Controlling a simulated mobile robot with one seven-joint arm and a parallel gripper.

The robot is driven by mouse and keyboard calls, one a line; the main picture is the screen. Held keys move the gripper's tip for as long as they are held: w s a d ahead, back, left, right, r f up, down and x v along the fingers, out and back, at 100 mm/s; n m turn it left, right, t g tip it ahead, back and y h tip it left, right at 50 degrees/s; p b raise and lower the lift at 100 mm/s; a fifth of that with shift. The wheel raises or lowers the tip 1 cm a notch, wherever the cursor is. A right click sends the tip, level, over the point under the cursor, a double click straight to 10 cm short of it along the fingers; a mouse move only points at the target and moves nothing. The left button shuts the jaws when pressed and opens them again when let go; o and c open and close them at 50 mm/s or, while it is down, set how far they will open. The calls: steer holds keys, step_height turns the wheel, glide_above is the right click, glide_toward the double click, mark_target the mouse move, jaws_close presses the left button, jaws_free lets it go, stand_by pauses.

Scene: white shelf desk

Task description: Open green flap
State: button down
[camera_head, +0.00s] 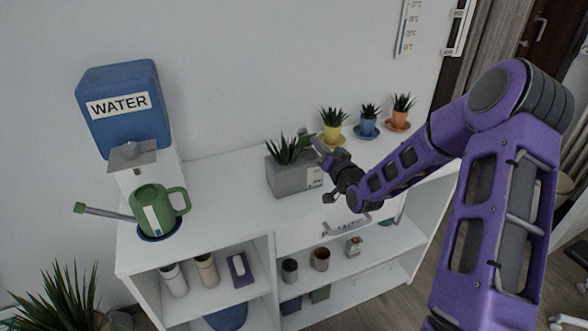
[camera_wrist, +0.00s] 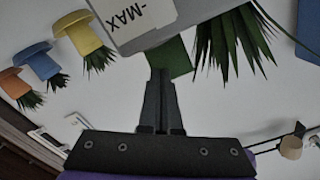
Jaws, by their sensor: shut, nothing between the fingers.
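The green flap (camera_wrist: 172,57) shows in the wrist view as a small dark green panel beside the grey planter box (camera_wrist: 165,35), just past my fingertips. In the head view a bit of green (camera_head: 304,141) shows at the planter's upper right corner, partly covered by my gripper. Whether the flap is touched, and how far it is open, I cannot tell. The grey planter (camera_head: 287,179) stands on the white shelf desk and holds a spiky plant. My gripper (camera_head: 318,147) is shut and empty, beside the planter's right end; its closed fingers (camera_wrist: 160,75) also show in the wrist view.
Yellow (camera_head: 333,133), blue (camera_head: 368,127) and orange (camera_head: 398,119) potted plants stand behind my gripper. A blue water dispenser (camera_head: 122,105) and green pitcher (camera_head: 155,210) stand at the left. The desktop (camera_head: 222,185) between pitcher and planter is clear.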

steer(key=shift+b+x, duration=0.3)
steer(key=shift+x, duration=0.85)
steer(key=v, duration=0.8)
stand_by(0.5)
